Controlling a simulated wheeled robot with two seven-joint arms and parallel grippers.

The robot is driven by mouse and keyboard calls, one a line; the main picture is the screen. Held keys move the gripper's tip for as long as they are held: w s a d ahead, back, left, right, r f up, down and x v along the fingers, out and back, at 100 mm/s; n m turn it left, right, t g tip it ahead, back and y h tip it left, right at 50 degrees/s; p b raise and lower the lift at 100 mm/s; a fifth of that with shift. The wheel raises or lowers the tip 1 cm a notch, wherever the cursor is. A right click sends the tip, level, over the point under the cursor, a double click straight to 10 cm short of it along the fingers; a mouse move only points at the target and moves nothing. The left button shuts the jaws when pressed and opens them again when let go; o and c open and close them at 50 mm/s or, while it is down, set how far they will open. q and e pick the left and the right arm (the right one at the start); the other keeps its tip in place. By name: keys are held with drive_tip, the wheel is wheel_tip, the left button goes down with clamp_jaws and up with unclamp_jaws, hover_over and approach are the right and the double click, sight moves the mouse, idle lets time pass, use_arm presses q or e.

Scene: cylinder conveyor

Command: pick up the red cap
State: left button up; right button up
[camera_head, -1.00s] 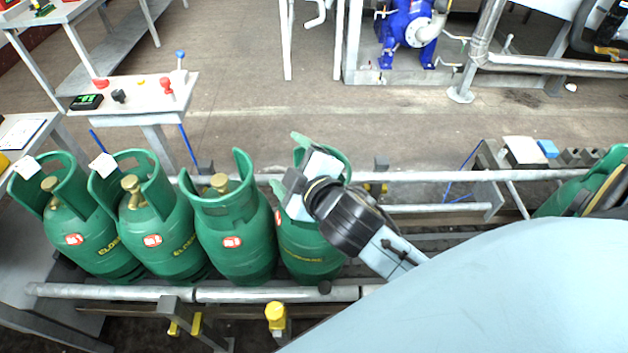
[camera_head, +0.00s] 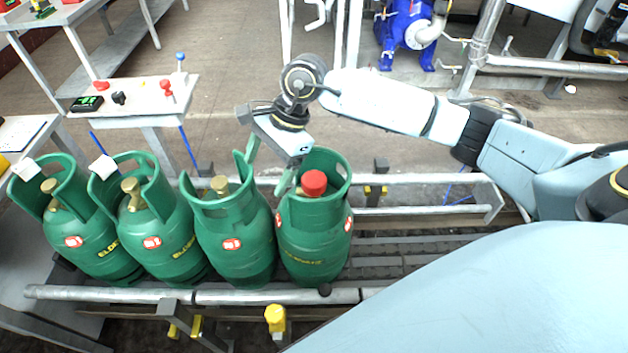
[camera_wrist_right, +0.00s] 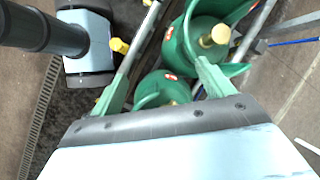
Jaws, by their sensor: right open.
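The red cap (camera_head: 314,183) sits on top of the rightmost green cylinder (camera_head: 312,240) of the row, inside its collar. I cannot make out the cap in the right wrist view. My right gripper (camera_head: 266,174) is open and empty, with green fingers pointing down. It is just left of the cap in the head view, above the gap between the two rightmost cylinders. Its fingers (camera_wrist_right: 163,82) also show in the right wrist view, apart, with cylinder tops and brass valves between and beyond them. My left gripper is not in view.
Three more green cylinders (camera_head: 232,245) with bare brass valves stand to the left on the conveyor. Metal rails (camera_head: 430,178) run along it. A control stand (camera_head: 140,95) with buttons is behind. The conveyor right of the row is clear.

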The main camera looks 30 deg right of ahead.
drive_tip(key=w+d+h, duration=0.1)
drive_tip(key=d+h, duration=0.4)
drive_tip(key=d, duration=0.7)
hover_over(313, 179)
drive_tip(key=shift+g, duration=0.3)
drive_tip(key=f, duration=0.6)
drive_tip(key=shift+s+f+b, duration=0.15)
drive_tip(key=shift+s+b, duration=0.05)
drive_tip(key=shift+b, duration=0.1)
drive_tip(key=shift+f+n, duration=0.3)
drive_tip(key=shift+f, duration=0.15)
wheel_tip(313, 179, down, 5)
drive_tip(key=shift+w, duration=0.15)
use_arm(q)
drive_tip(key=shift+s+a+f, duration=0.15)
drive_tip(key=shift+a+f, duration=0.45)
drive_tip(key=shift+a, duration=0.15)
use_arm(e)
drive_tip(key=shift+c, duration=0.4)
drive_tip(key=c, duration=1)
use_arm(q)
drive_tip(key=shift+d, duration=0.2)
